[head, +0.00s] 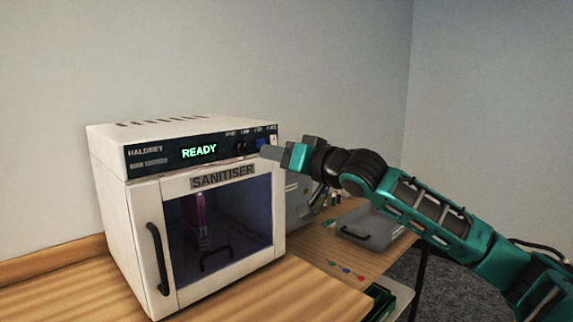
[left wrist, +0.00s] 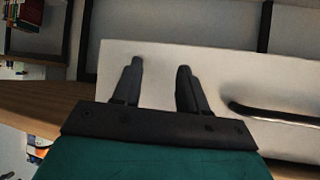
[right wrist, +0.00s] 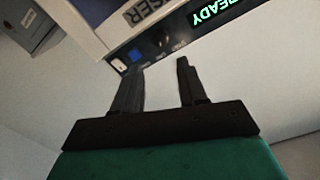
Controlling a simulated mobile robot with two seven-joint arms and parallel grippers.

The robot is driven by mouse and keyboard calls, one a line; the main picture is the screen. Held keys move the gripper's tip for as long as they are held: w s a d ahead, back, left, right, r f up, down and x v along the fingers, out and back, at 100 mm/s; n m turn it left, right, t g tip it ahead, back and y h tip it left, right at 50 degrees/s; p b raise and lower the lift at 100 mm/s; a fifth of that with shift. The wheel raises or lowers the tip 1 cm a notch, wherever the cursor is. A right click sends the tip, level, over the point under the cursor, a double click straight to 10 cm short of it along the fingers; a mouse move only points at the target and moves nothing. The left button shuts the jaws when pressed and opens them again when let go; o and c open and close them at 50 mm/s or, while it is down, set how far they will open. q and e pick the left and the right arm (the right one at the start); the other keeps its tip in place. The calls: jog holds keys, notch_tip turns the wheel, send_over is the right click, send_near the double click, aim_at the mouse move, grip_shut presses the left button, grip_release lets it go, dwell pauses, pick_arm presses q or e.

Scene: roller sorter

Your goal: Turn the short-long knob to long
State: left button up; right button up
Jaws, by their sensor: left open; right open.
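The white sanitiser (head: 150,207) stands on a wooden counter with its dark control panel along the top front. The dark knob (head: 241,148) is on the panel, right of the green READY display. In the right wrist view the knob (right wrist: 164,39) shows upside down, beyond the fingertips; its pointing direction is too small to tell. My right gripper (head: 270,153) is at the panel's right end, by the blue button; in its wrist view the jaws (right wrist: 160,66) are open and empty. My left gripper (left wrist: 160,64) is open and empty, outside the head view.
The blue button (head: 262,143) sits right of the knob. The sanitiser's glass door (head: 225,225) is closed, with a pink item inside. A grey lidded box (head: 370,228) and small coloured pieces lie on the counter to the right. A pale panel with a dark handle (left wrist: 275,115) is beyond my left gripper.

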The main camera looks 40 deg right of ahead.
jog(key=shift+s+b, duration=0.35)
jog(key=shift+s, duration=0.65)
